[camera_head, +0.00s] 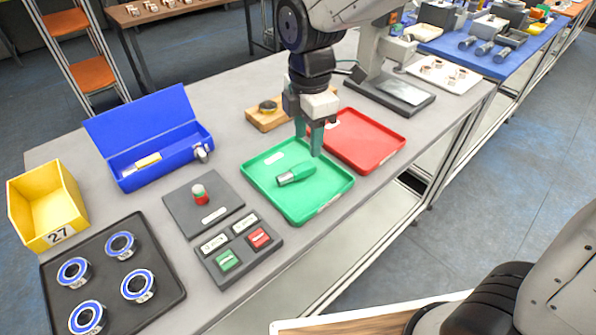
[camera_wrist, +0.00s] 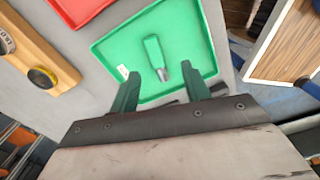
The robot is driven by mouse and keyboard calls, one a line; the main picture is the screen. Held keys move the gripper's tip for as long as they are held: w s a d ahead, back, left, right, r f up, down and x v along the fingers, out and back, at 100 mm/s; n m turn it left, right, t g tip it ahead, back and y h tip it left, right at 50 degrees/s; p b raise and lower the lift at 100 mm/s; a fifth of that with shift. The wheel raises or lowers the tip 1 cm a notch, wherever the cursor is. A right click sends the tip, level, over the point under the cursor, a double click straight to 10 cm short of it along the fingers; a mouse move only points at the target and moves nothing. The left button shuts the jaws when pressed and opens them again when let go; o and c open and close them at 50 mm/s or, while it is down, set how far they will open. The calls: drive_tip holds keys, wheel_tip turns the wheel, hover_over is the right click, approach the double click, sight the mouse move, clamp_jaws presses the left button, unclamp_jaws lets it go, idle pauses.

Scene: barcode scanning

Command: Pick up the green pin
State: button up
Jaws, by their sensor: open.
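The green pin (camera_head: 297,174) lies on its side in the green tray (camera_head: 315,205). It has a green handle and a short grey metal end. In the wrist view the pin (camera_wrist: 153,52) lies beyond my fingertips, with its metal end toward them, and the green tray (camera_wrist: 193,35) surrounds it. My gripper (camera_head: 309,142) is open and empty above the back right part of the green tray, apart from the pin. Its two dark green fingers also show in the wrist view (camera_wrist: 147,75), one on each side of the pin's metal end.
A red tray (camera_head: 395,152) adjoins the green tray on the right. A wooden block (camera_head: 262,125) with a round dark part stands behind.

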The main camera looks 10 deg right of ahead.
sight(298, 169)
drive_tip(key=shift+w+a+f+n, duration=0.2)
drive_tip(key=shift+a+f+n, duration=0.2)
drive_tip(key=shift+a, duration=0.1)
drive_tip(key=shift+a+f, duration=0.1)
drive_tip(key=shift+f, duration=0.3)
drive_tip(key=f, duration=0.7)
drive_tip(key=shift+a, duration=0.35)
clamp_jaws()
